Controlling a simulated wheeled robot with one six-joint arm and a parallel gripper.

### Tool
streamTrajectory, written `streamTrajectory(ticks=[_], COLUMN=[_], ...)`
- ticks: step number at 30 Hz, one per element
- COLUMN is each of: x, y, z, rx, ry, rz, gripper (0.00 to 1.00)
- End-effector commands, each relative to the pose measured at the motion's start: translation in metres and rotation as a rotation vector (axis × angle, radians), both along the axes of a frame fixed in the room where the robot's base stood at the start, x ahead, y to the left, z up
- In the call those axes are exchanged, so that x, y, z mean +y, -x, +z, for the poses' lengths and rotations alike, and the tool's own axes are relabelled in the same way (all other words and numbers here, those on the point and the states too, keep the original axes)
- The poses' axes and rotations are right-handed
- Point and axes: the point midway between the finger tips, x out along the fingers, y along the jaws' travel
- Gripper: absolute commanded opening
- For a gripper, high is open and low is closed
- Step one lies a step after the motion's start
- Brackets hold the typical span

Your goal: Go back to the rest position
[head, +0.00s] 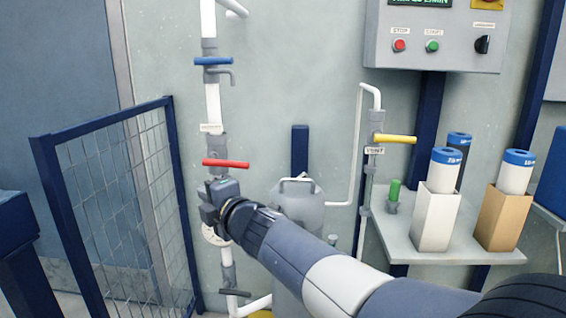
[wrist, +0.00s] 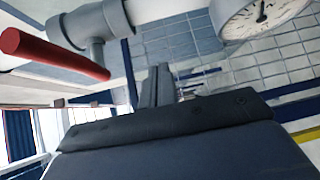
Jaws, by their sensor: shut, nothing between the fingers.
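My gripper (head: 212,205) is shut and empty at the end of my outstretched arm. In the head view it is just below the red valve handle (head: 226,163), in front of the vertical white pipe. In the wrist view the shut fingers (wrist: 158,85) point away from the camera. The red handle (wrist: 55,53) is at the upper left there, near the gripper and apart from the fingers. A round gauge (wrist: 262,14) is at the upper right of the wrist view. In the head view my gripper partly hides the gauge (head: 216,236).
A blue handle (head: 213,61) is higher on the pipe. A mesh fence (head: 115,200) stands left. A grey tank (head: 298,207) is behind my arm. Right are a yellow handle (head: 396,139), a control box (head: 435,40) and a shelf (head: 400,244) holding boxed cartridges.

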Motion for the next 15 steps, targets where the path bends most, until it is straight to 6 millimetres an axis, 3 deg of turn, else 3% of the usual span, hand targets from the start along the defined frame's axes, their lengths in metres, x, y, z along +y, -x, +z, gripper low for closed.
streamTrajectory(ticks=[15], x=[0.0013], y=[-0.0038], z=[0.0049], rx=[0.031], ry=[0.174], rz=[-0.030], gripper=[0.00])
